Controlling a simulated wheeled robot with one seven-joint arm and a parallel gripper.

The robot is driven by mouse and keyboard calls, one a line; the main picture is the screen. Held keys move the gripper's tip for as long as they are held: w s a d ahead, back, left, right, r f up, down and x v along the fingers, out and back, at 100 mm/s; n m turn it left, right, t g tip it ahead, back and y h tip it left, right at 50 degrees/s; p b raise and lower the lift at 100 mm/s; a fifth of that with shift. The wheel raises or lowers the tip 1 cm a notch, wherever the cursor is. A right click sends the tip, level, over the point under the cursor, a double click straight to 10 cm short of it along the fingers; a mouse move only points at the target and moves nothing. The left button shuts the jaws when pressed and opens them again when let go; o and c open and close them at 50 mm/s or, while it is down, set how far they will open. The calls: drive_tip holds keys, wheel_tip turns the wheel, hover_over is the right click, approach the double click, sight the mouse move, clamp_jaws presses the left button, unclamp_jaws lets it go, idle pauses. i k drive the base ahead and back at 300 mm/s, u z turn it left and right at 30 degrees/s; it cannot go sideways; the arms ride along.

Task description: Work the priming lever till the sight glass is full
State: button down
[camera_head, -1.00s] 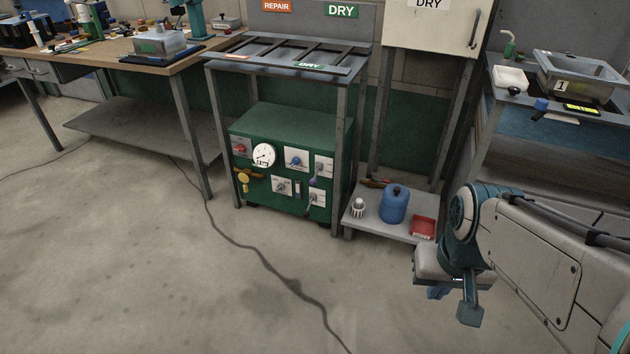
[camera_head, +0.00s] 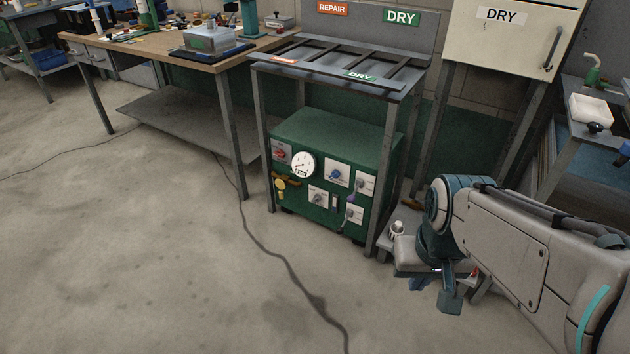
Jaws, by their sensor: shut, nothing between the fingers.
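A green machine (camera_head: 335,145) stands on the floor under the rack. Its front bears a round white gauge (camera_head: 304,165), a red switch (camera_head: 281,152), a brass-coloured fitting (camera_head: 280,185) and several pale plates with knobs.
A metal rack (camera_head: 345,72) with DRY labels stands over the machine, its legs flanking the front. A workbench (camera_head: 190,58) is at left, a white cabinet (camera_head: 510,40) at right. A cable (camera_head: 280,265) crosses the open floor.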

sight(340, 230)
drive_tip(key=i, duration=0.9)
drive_tip(key=z, duration=0.25)
